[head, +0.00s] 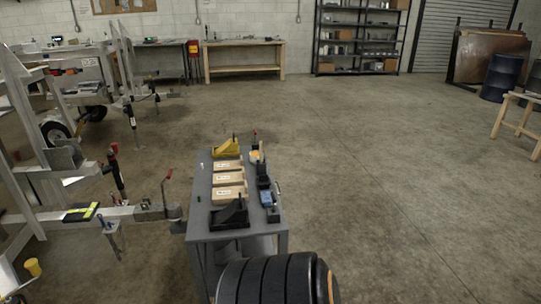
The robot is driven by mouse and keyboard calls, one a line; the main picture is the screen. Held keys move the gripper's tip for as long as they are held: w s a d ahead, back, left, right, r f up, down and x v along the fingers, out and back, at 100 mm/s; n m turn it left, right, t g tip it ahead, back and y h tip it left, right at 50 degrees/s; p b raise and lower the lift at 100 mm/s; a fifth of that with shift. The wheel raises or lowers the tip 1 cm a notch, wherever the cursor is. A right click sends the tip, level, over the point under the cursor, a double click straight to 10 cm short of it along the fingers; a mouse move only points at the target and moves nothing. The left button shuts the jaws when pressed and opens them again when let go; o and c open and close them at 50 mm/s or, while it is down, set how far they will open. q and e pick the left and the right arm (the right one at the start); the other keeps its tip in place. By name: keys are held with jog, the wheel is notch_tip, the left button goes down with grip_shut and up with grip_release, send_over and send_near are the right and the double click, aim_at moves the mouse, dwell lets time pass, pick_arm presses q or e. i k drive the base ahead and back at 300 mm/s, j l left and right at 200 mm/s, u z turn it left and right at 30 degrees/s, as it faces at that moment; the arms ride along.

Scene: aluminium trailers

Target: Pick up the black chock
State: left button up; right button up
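The black chock (231,216) sits on the near left part of a grey cart top (206,235), below the middle of the head view. It is wedge-shaped, with a raised part at its right end. It stands just in front of the nearest of several wooden blocks (229,193). A yellow chock (227,149) sits at the far end of the same top. Neither of my grippers shows in the head view, so their state is hidden.
Small black and blue items (266,198) line the cart's right side. Black ribbed, tyre-like rounds (265,281) stand close before the cart. A trailer tongue (125,213) with a red-handled jack reaches toward the cart from the left. The floor to the right is open.

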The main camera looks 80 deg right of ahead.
aim_at(236, 212)
jog(key=z, duration=2.35)
